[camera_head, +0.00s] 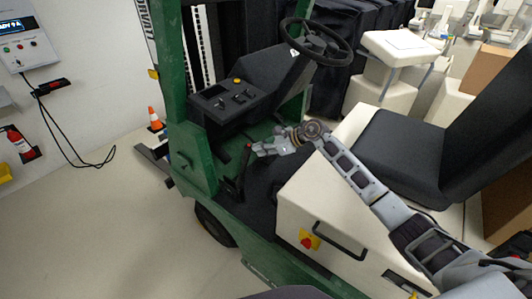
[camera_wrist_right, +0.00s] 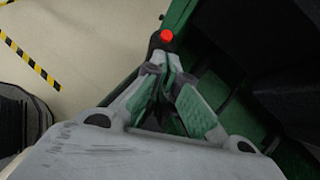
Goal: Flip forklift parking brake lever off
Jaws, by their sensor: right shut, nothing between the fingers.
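The parking brake lever (camera_head: 245,165) is dark with a red tip and rises from the forklift's green floor area, left of the cream seat base. In the right wrist view the lever's red button (camera_wrist_right: 166,36) shows just beyond the fingertips. My right gripper (camera_head: 256,149) reaches in from the right, over the footwell, with its fingers close to the top of the lever. In the right wrist view the right gripper (camera_wrist_right: 165,72) is shut with nothing held. Whether the fingertips touch the lever cannot be told. My left gripper is not in view.
The forklift's green mast post (camera_head: 184,120), dashboard (camera_head: 232,98) and steering wheel (camera_head: 316,40) stand beyond the gripper. The black seat (camera_head: 400,150) and cream base (camera_head: 320,200) lie right. An orange cone (camera_head: 155,118) stands on the open floor at left.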

